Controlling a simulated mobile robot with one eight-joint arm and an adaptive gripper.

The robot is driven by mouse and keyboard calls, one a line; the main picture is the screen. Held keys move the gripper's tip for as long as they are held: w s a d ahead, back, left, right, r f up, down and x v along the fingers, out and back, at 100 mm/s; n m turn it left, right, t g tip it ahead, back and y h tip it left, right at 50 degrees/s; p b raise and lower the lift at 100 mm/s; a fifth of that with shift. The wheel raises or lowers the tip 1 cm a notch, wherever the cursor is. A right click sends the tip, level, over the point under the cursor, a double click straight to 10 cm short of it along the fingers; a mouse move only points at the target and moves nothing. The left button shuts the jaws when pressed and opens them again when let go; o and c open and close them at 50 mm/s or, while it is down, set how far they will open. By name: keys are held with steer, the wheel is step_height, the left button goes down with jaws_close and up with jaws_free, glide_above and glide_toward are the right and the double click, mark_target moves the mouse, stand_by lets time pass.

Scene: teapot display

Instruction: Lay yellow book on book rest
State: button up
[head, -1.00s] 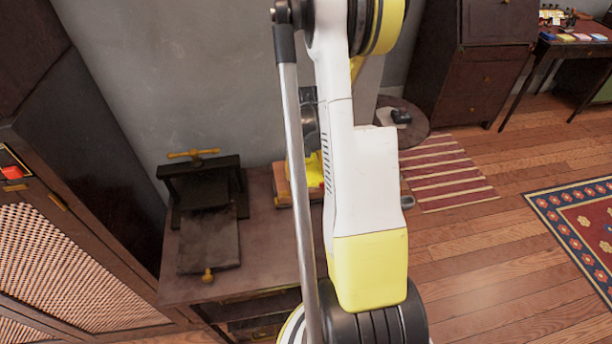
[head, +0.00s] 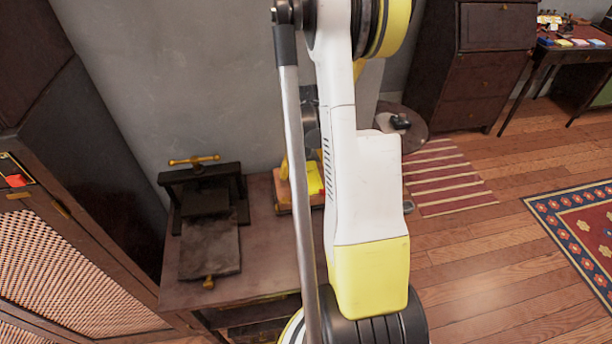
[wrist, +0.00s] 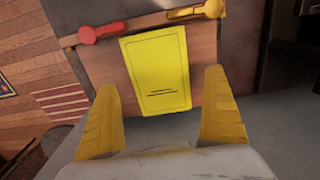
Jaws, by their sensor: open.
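The yellow book (wrist: 158,70) lies face-on against a brown wooden rest (wrist: 205,50), seen in the wrist view. In the head view the book (head: 314,178) shows as a yellow patch on the orange-brown rest (head: 283,192), partly hidden by my arm. My gripper (wrist: 160,82) is open, with one yellow finger on each side of the book in the picture. The fingers show clear gaps to the book's sides and do not seem to grip it. The rest carries a red knob and a yellow knob at its edge.
A dark press with a brass handle (head: 205,202) stands on the same brown table (head: 262,240), left of the rest. A grey wall (head: 170,80) is close behind. A cabinet with a woven front (head: 60,265) stands at left.

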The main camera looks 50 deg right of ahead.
mark_target(306, 179)
step_height(306, 179, up, 9)
steer(key=p, duration=0.3)
steer(key=w+a+r+n+t+h, duration=0.1)
steer(key=w+a+r+n+t, duration=0.2)
steer(key=a+r, duration=1)
steer(key=s+a+r+n+t, duration=0.1)
steer(key=s+a, duration=0.1)
steer(key=a, duration=0.4)
steer(key=s+a+r+n+t, duration=0.1)
steer(key=s+a+n, duration=0.1)
steer(key=a, duration=0.5)
steer(key=s+a+r+n+t+y, duration=0.1)
steer(key=s+a+n+t, duration=0.1)
steer(key=a, duration=0.5)
steer(key=shift+s+a+r, duration=0.25)
steer(key=shift+s, duration=0.1)
